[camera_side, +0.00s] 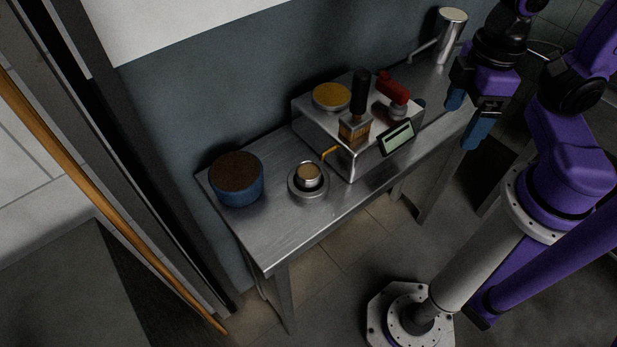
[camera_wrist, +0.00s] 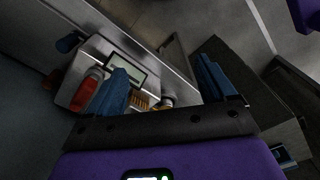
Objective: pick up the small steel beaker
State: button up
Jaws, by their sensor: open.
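In the side view, a small steel beaker (camera_side: 308,174) with a tan top stands upright on a round grey base (camera_side: 296,194) near the table's front edge, left of a steel box. In the wrist view, a small pale, round thing (camera_wrist: 167,102) beside the brush appears to be the beaker, partly hidden. My gripper (camera_side: 466,115) is open and empty, its blue fingers pointing down, well to the right of the beaker and above the table's right end. Its two fingers also show in the wrist view (camera_wrist: 165,86).
The steel box (camera_side: 345,160) carries a yellow disc (camera_side: 332,96), a brush (camera_side: 355,127), a red-handled tool (camera_side: 393,90) and a display (camera_side: 397,138). A blue pot (camera_side: 236,192) stands left on the steel table (camera_side: 270,237). A tall steel cylinder (camera_side: 447,48) stands at the back right.

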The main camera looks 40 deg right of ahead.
jog(key=w+a+r+m, duration=0.1)
jog(key=w+a+m, duration=0.85)
jog(key=m, duration=1.95)
send_near(309, 171)
notch_tip(309, 171, down, 9)
jog(key=shift+w+a+f, duration=0.1)
jog(key=shift+w+a, duration=0.05)
jog(key=shift+w, duration=0.05)
grip_shut()
notch_tip(309, 171, up, 10)
jog(key=shift+f, duration=0.65)
